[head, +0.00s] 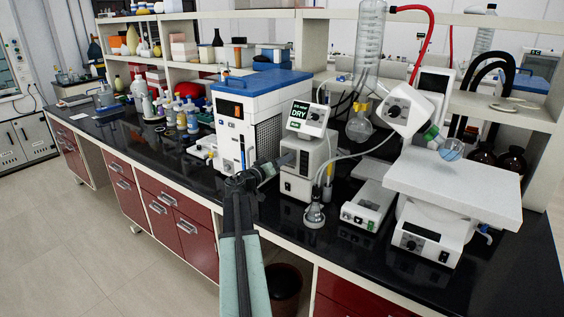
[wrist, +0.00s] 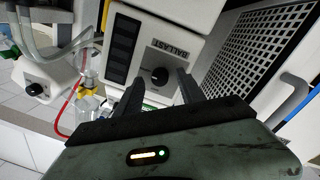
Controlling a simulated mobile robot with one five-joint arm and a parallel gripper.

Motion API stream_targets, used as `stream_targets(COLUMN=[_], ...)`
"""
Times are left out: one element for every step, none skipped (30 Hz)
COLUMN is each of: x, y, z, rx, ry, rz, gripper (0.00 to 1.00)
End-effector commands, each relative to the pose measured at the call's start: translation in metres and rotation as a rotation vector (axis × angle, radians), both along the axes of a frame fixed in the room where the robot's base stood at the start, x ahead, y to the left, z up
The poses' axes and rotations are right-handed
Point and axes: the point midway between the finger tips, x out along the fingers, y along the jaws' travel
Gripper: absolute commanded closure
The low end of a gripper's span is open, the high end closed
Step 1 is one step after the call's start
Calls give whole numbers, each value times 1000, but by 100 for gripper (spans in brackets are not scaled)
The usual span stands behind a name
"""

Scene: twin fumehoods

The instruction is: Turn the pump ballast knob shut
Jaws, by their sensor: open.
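The ballast knob (wrist: 160,77) is a small round black knob on a grey plate marked BALLAST in the wrist view. It sits on the pump (wrist: 185,28), a white box with a dark slotted panel beside the plate. My gripper (wrist: 160,80) is open, with one dark finger on each side of the knob in the picture. I cannot tell whether either finger touches it. In the head view my gripper (head: 277,165) is at the left side of the white pump (head: 306,162), which stands under a DRY display. The knob does not show clearly there.
A tall white unit with a blue lid (head: 258,82) stands close left of the pump. A small flask (head: 314,214) and a white stirrer box (head: 367,205) stand to its right. Tubing hangs near the pump. The black bench front edge lies under my arm.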

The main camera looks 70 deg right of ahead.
Motion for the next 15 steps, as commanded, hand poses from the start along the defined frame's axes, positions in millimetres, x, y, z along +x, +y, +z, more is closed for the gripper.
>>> stream_targets(x=[-1, -1, -1, -1, -1, -1, -1, -1, -1, -1, -1, -1, -1, -1, -1], y=[-3, -4, -3, -3, -3, -3, -3, -3, -3, -3, -2, -2, -2, -2, -2], z=[0, 0, 0, 0, 0, 0, 0, 0, 0, 0, 0, 0, 0, 0, 0], rx=[0, 0, 0, 0, 0, 0, 0, 0, 1, 1, 1, 1, 1, 1, 1], ry=[0, 0, 0, 0, 0, 0, 0, 0, 0, 0, 0, 0, 0, 0, 0], rz=[0, 0, 0, 0, 0, 0, 0, 0, 1, 1, 1, 1, 1, 1, 1], gripper=[54, 54, 54, 54, 54, 54, 54, 63, 74, 82, 90, 100, 100, 100, 100])
